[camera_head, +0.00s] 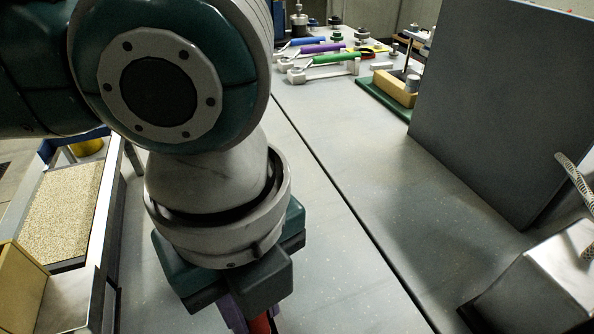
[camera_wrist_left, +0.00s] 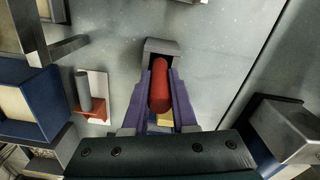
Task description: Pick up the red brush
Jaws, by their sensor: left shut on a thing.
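The red brush shows as a red rounded handle (camera_wrist_left: 160,88) in the left wrist view. It lies between the purple fingers of my left gripper (camera_wrist_left: 160,98), which is shut on it. In the head view a small red part of the brush (camera_head: 261,324) shows at the bottom edge, beside the purple finger of my left gripper (camera_head: 248,319). My arm hides most of the brush there. A grey block (camera_wrist_left: 172,46) sits at the far end of the handle; I cannot tell whether it is part of the brush. My right gripper is not in view.
A tray with a speckled pad (camera_head: 62,210) stands at the left. Blue, purple and green-handled tools (camera_head: 335,58) lie at the back. A large grey panel (camera_head: 500,110) and a metal box (camera_head: 545,285) stand at the right. The middle of the bench is clear.

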